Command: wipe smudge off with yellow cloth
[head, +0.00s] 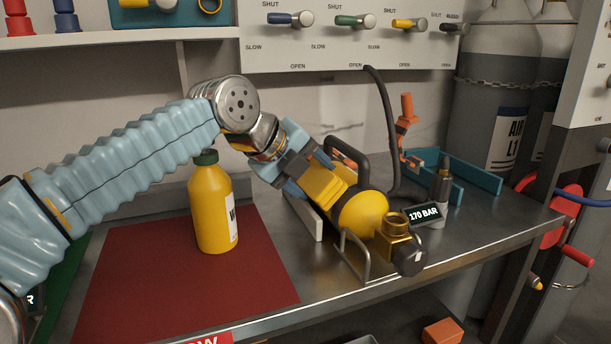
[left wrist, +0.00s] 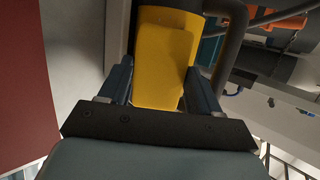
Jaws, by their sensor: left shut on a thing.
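My left gripper (head: 312,180) reaches in from the left and is shut on the yellow cloth (head: 325,186), a folded pad. The cloth is against or just in front of a yellow cylinder (head: 362,213) with a brass valve; I cannot tell whether they touch. In the left wrist view, the cloth (left wrist: 164,68) sits between the two fingers, with the cylinder (left wrist: 170,25) behind it. No smudge shows clearly; the cloth and gripper hide part of the cylinder. A faint dark streak on the back wall may be a shadow. My right gripper is out of view.
A yellow bottle (head: 212,210) stands on the red mat (head: 150,270), close below my left arm. A wire stand (head: 354,258), a 170 BAR tag (head: 424,215), a black hose (head: 392,130) and a teal tray (head: 475,170) surround the cylinder. The front right bench is clear.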

